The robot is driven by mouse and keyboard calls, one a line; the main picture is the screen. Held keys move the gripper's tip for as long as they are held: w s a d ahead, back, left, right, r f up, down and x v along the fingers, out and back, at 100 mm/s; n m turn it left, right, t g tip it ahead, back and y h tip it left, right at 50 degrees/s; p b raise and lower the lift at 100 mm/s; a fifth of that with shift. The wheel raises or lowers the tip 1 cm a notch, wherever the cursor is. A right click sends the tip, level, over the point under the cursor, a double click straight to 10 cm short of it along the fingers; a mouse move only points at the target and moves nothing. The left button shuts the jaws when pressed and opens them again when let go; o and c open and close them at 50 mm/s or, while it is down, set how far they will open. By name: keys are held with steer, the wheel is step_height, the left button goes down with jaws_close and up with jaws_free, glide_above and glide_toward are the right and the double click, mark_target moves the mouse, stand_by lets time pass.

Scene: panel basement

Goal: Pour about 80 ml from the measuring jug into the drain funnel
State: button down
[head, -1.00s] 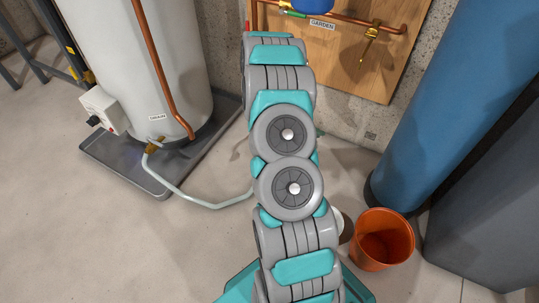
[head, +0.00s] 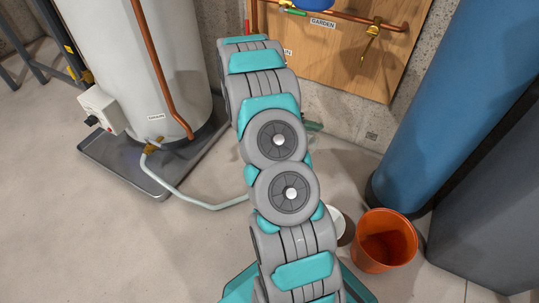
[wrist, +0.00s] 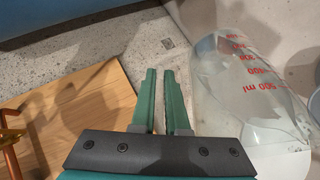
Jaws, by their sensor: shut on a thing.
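The measuring jug (wrist: 235,100) is clear with red graduation marks and shows at the right of the wrist view, tilted in the picture. My gripper (wrist: 167,72) has two green fingers just left of the jug, shut on it; the gripped part is hard to make out against the clear wall. I cannot tell the liquid level. A white round thing (head: 335,222), possibly the drain funnel, sits partly behind my arm in the head view, left of the orange bucket. My arm hides the jug and most of the gripper in the head view.
The orange bucket (head: 383,241) stands on the floor near the blue tank (head: 440,110) and a dark grey bin (head: 490,200). A white water heater (head: 150,70) stands in a grey tray (head: 105,165) at left, with a pale hose. A wooden panel (head: 350,50) carries copper pipes. The left floor is clear.

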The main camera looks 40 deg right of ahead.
mark_target(318, 139)
steer(key=shift+w+a+r+h+b, duration=0.2)
steer(key=shift+w+r+h+b, duration=0.1)
steer(key=shift+r+b, duration=0.15)
steer(key=shift+s, duration=0.1)
steer(key=shift+w+a+r+n+g+h+b, duration=0.15)
steer(key=shift+w+a+n+g+h+b, duration=0.25)
steer(key=shift+b, duration=0.55)
stand_by(1.6)
steer(key=shift+s+d+r+p, duration=0.1)
steer(key=shift+s+r+p, duration=0.05)
steer(key=shift+p, duration=0.3)
steer(key=s+f+y+p, duration=0.1)
steer(key=p, duration=0.1)
steer(key=s+d+f+m+t+y+p, duration=0.1)
steer(key=p, duration=0.1)
steer(key=shift+d, duration=0.2)
steer(key=f, duration=0.1)
steer(key=f+t+y, duration=0.1)
steer(key=shift+d+f+t+p, duration=0.3)
steer(key=shift+f, duration=0.1)
steer(key=shift+s+d+f+m+y+p, duration=0.2)
steer(key=shift+m+y+p, duration=0.1)
steer(key=shift+y, duration=0.2)
stand_by(0.5)
